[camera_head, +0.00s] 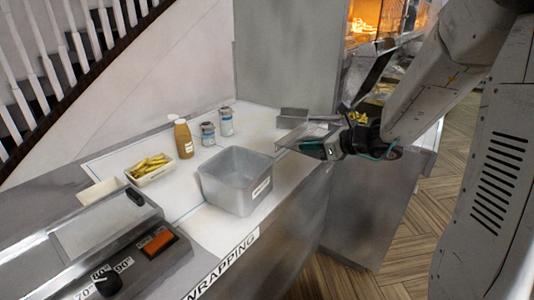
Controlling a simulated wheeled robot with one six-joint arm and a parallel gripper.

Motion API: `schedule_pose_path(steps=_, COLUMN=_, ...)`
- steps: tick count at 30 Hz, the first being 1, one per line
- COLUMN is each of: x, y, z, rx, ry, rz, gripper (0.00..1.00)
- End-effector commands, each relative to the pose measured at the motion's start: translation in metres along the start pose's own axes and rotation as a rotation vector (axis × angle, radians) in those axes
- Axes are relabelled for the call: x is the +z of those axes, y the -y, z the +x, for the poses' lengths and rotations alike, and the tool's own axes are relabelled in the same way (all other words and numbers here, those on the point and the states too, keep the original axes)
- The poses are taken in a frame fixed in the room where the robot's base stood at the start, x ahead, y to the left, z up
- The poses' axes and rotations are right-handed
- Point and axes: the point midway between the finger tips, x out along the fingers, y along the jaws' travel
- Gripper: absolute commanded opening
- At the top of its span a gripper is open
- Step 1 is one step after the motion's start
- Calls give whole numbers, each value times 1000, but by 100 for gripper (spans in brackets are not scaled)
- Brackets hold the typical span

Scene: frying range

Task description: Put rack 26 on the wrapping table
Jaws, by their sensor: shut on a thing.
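The wrapping table (205,232) has a white top and a label reading "WRAPPING" on its front edge. My gripper (312,150) is at the table's right side, right of the metal bin. It is shut on a thin grey, rack-like thing (303,134) that reaches left over the tabletop. My gripper hides part of this rack, and I cannot read a number on it. I cannot tell whether the rack touches the table.
A labelled metal bin (237,182) stands mid-table. Behind it are a sauce bottle (184,139), two small tins (226,122) and a tray of fries (150,171). A small grey tray (291,115) is at the back right. A device with a dial (108,283) is front left.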

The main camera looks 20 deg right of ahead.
Motion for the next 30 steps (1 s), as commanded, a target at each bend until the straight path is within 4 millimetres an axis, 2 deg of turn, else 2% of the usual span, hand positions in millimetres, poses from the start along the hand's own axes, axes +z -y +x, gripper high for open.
schedule_pose_path(steps=3, x=10, y=-14, z=32, rx=8, ry=0, rz=-2, gripper=0)
schedule_pose_path(steps=10, x=23, y=-31, z=76, rx=7, ry=0, rz=-2, gripper=0)
schedule_pose_path(steps=17, x=30, y=-38, z=93, rx=5, ry=1, rz=-3, gripper=0)
schedule_pose_path(steps=21, x=8, y=-38, z=102, rx=5, ry=-2, rz=3, gripper=0)
schedule_pose_path(steps=24, x=-2, y=-37, z=106, rx=3, ry=-1, rz=1, gripper=0)
schedule_pose_path(steps=30, x=-3, y=-38, z=106, rx=3, ry=1, rz=-2, gripper=0)
